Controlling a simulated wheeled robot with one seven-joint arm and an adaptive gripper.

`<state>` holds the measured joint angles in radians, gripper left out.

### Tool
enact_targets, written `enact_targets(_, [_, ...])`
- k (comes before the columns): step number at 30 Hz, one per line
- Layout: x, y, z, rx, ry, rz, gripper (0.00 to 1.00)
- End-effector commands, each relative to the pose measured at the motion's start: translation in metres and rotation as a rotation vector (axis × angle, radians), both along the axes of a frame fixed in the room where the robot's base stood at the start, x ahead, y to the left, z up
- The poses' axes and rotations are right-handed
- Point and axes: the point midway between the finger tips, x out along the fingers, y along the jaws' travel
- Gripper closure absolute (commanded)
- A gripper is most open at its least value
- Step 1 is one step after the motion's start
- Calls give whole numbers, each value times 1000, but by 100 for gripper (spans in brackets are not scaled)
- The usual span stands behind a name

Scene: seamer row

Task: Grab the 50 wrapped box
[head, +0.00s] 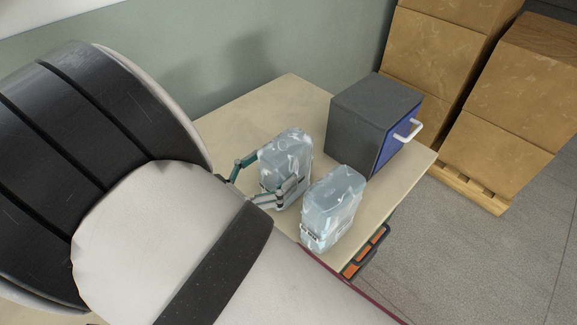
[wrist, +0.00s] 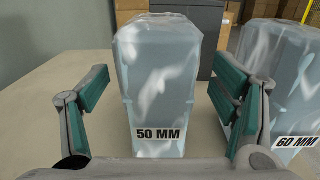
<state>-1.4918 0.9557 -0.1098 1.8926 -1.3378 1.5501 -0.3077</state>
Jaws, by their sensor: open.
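The 50 wrapped box (wrist: 160,85) is a pale blue-grey box in clear wrap, with a "50 MM" label on its front. It stands upright on the table and also shows in the head view (head: 287,152). My gripper (wrist: 160,88) is open, with one finger on each side of this box. A gap shows on both sides in the wrist view. In the head view my gripper (head: 262,178) reaches around the box from the left. A similar wrapped box labelled "60 MM" (wrist: 288,85) stands close on the right, also in the head view (head: 333,205).
A dark grey cabinet (head: 362,115) with a blue front and white handle stands behind the boxes. The table (head: 290,92) has bare room at the back left. Stacked cardboard boxes (head: 500,140) stand on a pallet beyond. An orange and black item (head: 365,252) is at the table's edge.

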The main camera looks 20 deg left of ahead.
Motion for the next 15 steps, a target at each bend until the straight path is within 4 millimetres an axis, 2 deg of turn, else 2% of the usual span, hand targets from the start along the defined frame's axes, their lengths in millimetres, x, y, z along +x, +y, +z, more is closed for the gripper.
enact_targets(9, [40, -14, 2, 0, 0, -2, 20])
enact_targets(15, [47, -16, 3, 0, 0, 0, 20])
